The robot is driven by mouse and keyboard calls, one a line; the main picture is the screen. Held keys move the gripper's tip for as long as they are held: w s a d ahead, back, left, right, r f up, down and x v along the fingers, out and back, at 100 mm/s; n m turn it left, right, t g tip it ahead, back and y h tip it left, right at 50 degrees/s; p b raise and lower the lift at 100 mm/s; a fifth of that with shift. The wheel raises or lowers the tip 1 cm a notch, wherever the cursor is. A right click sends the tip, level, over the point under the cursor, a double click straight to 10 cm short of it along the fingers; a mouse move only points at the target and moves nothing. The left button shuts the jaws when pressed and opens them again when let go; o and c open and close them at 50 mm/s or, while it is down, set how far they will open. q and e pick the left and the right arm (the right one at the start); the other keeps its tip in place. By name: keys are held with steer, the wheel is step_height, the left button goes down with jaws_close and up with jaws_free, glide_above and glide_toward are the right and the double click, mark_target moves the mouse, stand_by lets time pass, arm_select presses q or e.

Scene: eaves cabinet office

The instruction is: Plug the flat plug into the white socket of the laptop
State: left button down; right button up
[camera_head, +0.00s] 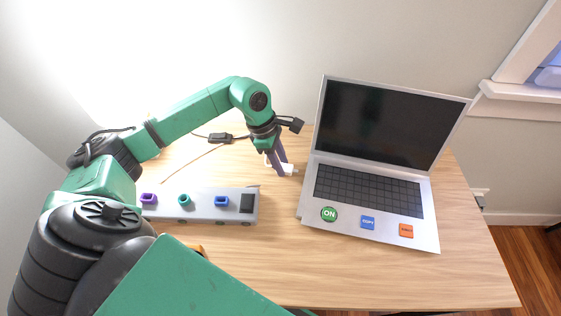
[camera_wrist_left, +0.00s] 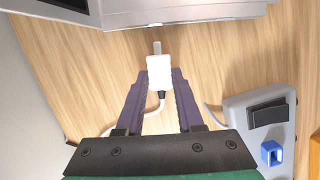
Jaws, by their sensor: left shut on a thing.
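My left gripper (camera_head: 281,168) is shut on a white flat plug (camera_head: 290,170), just left of the laptop (camera_head: 432,236). In the left wrist view the plug (camera_wrist_left: 160,73) sits between the purple fingers (camera_wrist_left: 160,80). Its flat metal tip points at the laptop's side edge (camera_wrist_left: 205,14), with a strip of bare table between them. A white cable runs back from the plug. A small white spot on that edge (camera_wrist_left: 155,24) looks like the white socket, roughly in line with the tip. The laptop stands open on the table. My right gripper is not in view.
A grey strip (camera_head: 172,211) with purple, teal and blue rings and a black block lies left of the laptop. A black box on a cable (camera_head: 220,138) lies behind it. The wooden table (camera_head: 330,275) is clear in front of the laptop.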

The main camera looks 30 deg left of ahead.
mark_target(294, 170)
arm_select(q)
steer(key=shift+w+d, duration=0.2)
steer(key=shift+d, duration=0.6)
steer(key=shift+w+d, duration=0.2)
steer(key=shift+d, duration=0.55)
steer(key=shift+c, duration=2.3)
jaws_free()
steer(key=v, duration=1.4)
steer(key=shift+a+r+b, duration=0.2)
steer(key=shift+r+b, duration=0.05)
steer(key=shift+b, duration=0.2)
